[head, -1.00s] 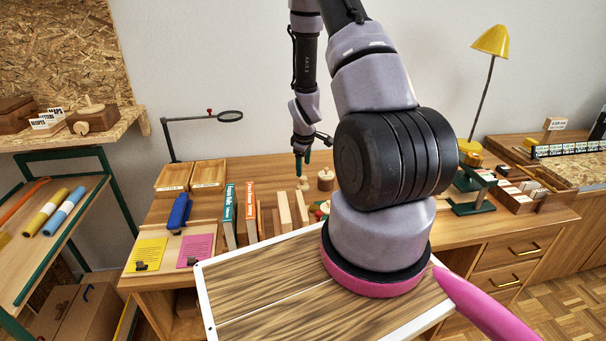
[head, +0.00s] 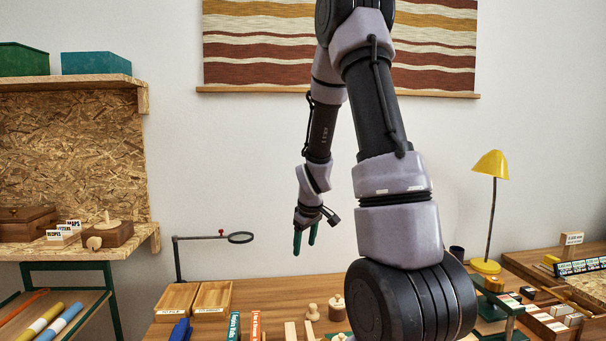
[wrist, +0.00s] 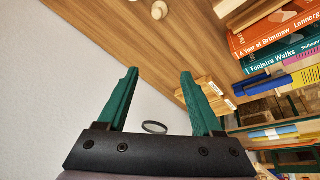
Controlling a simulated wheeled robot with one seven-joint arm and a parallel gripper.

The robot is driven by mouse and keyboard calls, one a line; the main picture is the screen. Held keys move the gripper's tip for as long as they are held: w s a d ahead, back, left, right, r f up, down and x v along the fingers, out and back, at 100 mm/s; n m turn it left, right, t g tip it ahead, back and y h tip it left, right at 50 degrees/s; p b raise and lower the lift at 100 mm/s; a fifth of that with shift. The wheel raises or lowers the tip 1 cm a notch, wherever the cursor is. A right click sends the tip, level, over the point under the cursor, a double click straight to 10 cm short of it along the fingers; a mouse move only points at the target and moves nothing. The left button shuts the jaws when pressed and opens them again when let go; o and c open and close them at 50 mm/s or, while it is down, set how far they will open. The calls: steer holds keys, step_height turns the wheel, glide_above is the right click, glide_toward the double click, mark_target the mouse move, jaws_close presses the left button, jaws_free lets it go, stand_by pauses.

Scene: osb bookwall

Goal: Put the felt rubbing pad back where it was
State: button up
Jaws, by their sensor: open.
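My gripper (head: 305,240) is raised in front of the wall above the desk. Its green fingers stand apart with nothing between them, as the wrist view (wrist: 158,100) also shows. Below it on the desk stand a small pale wooden knob-shaped piece (head: 312,312) and a round wooden block with a knob on top (head: 337,307). Either could be the felt rubbing pad; no felt shows, so I cannot tell which. A round wooden top (wrist: 159,10) shows on the desk at the top of the wrist view.
Wooden trays (head: 212,297), a magnifier on a stand (head: 240,237) and upright books (head: 255,327) are on the desk's left part. A yellow lamp (head: 491,165) and a green-framed stand (head: 512,318) are at right. A wooden shelf (head: 125,240) juts out at left.

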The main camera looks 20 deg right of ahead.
steer(key=s+a+r+m+t+y, duration=0.1)
steer(key=s+a+r+m, duration=0.3)
steer(key=s+r, duration=0.7)
steer(key=s+a+r+m+t+y, duration=0.1)
steer(key=s+a+r+m, duration=0.3)
steer(key=s+r, duration=0.7)
step_height(320, 180, up, 4)
steer(key=shift+s+a+f+m+t+y, duration=0.1)
steer(key=shift+s+a+m+t+y, duration=0.3)
steer(key=shift+a, duration=0.85)
